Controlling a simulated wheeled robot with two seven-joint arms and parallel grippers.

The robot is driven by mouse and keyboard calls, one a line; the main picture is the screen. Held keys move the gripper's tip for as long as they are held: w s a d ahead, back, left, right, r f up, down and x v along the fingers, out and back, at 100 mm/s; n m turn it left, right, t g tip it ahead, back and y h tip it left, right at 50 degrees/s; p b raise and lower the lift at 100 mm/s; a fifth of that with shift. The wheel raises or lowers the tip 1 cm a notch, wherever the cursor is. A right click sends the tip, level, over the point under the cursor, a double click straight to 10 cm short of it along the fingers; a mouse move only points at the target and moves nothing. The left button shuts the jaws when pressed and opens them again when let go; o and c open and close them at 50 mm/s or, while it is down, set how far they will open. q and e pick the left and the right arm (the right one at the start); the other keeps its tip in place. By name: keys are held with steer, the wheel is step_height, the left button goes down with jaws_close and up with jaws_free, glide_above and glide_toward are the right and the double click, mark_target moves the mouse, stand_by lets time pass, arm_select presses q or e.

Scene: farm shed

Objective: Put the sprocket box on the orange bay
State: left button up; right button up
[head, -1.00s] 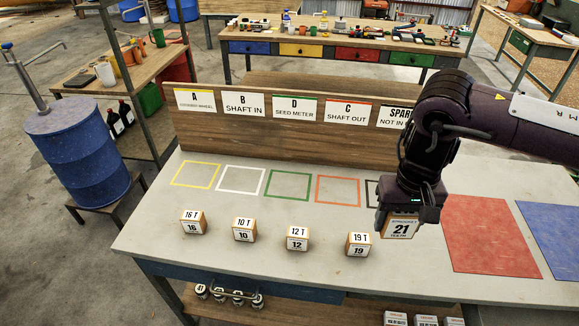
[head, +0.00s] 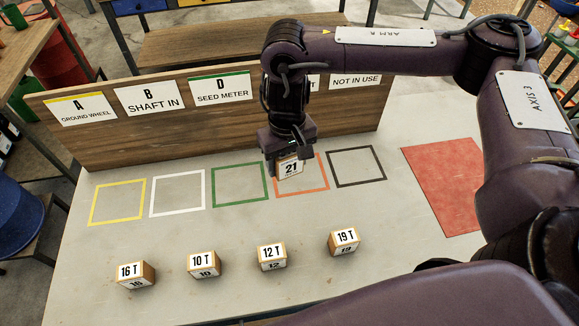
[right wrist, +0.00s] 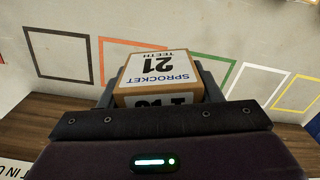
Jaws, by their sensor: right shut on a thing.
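My right gripper (head: 290,157) is shut on the sprocket box (head: 291,170), a small orange-brown box with a white label reading 21. The label also shows in the right wrist view (right wrist: 158,68), upside down, between the fingers. In the head view the box overlaps the orange bay (head: 328,175), an orange square outline on the grey table. In the right wrist view the orange outline (right wrist: 99,62) shows behind the box, partly hidden by it. I cannot tell whether the box touches the table. My left gripper is not in view.
Boxes marked 16 T (head: 135,275), 10 T (head: 204,264), 12 T (head: 272,257) and 19 T (head: 345,241) stand along the front. Yellow, white, green and black (head: 384,165) outlines flank the orange one. A wooden board (head: 140,150) with signs rises behind; a red mat (head: 440,190) lies right.

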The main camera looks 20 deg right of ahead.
step_height(320, 180, down, 11)
steer(key=d+n+b, duration=0.2)
steer(key=n+b, duration=0.2)
steer(key=n, duration=0.2)
steer(key=w+d+r+n, duration=0.35)
steer(key=r+n, duration=0.35)
steer(key=n, duration=0.6)
steer(key=w+d+r+n, duration=0.2)
steer(key=w+r+n, duration=0.35)
steer(key=n, duration=0.85)
step_height(320, 180, down, 13)
steer(key=b, duration=0.3)
steer(key=shift+s+d+f, duration=0.15)
steer(key=shift+f, duration=0.35)
step_height(320, 180, down, 5)
steer(key=shift+r+p, duration=0.15)
steer(key=shift+p, duration=0.35)
steer(key=shift+f, duration=0.2)
